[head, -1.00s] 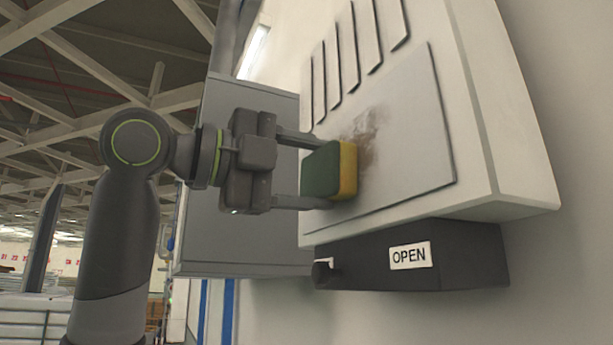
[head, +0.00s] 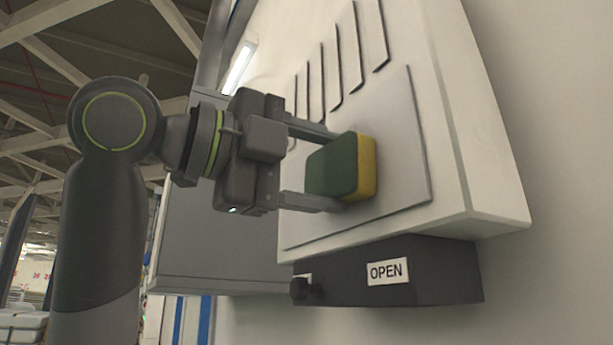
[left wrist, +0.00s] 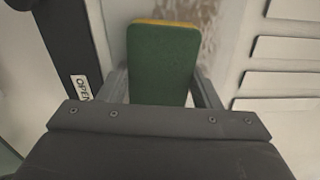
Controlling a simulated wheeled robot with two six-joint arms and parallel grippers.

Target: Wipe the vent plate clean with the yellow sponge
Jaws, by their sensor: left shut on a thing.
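The yellow sponge (head: 364,167) has a dark green backing that faces my gripper. My left gripper (head: 335,170) is shut on it, and its yellow face is turned to the grey vent plate (head: 406,150). I cannot tell whether the sponge presses on the plate. In the left wrist view the green back of the sponge (left wrist: 162,62) is between the fingers, and a brown smudge (left wrist: 196,16) shows on the plate beyond it. In the head view the sponge hides the smudge. My right gripper is not in view.
The plate is on a white wall box with vent slots (head: 340,62) above it. A black box with an OPEN label (head: 387,271) juts out below. A grey cabinet (head: 215,230) is on the wall behind my gripper.

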